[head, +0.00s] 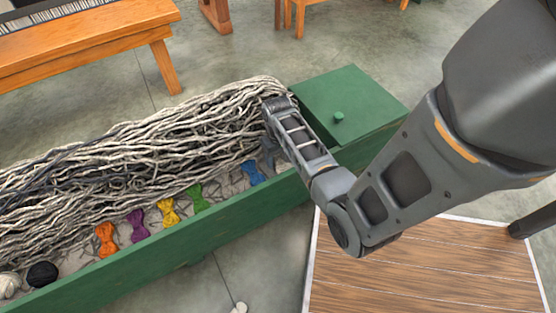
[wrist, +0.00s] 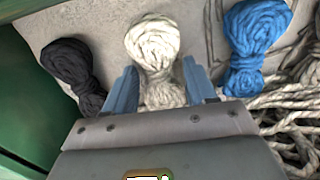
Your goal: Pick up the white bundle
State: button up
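The white bundle (wrist: 152,45) is a twisted skein with a pinched middle, lying on the pale bed of the green trough, between a black bundle (wrist: 74,70) and a blue bundle (wrist: 250,45) in the wrist view. My gripper (wrist: 159,72) is open, one finger on each side of the white bundle's narrow waist. Small gaps seem to show beside it, and I see no firm grip. The bundle's near end is partly hidden by the gripper body. In the head view my gripper (head: 268,152) reaches down into the trough and the white bundle is hidden behind the arm.
The green trough (head: 180,253) holds a heap of loose grey yarn (head: 150,150). Orange (head: 106,240), purple (head: 138,225), yellow (head: 168,211) and green (head: 197,198) bundles lie in a row. A green lid (head: 338,117) covers the right end.

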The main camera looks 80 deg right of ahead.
jog(key=c, duration=0.5)
jog(key=shift+o, duration=0.2)
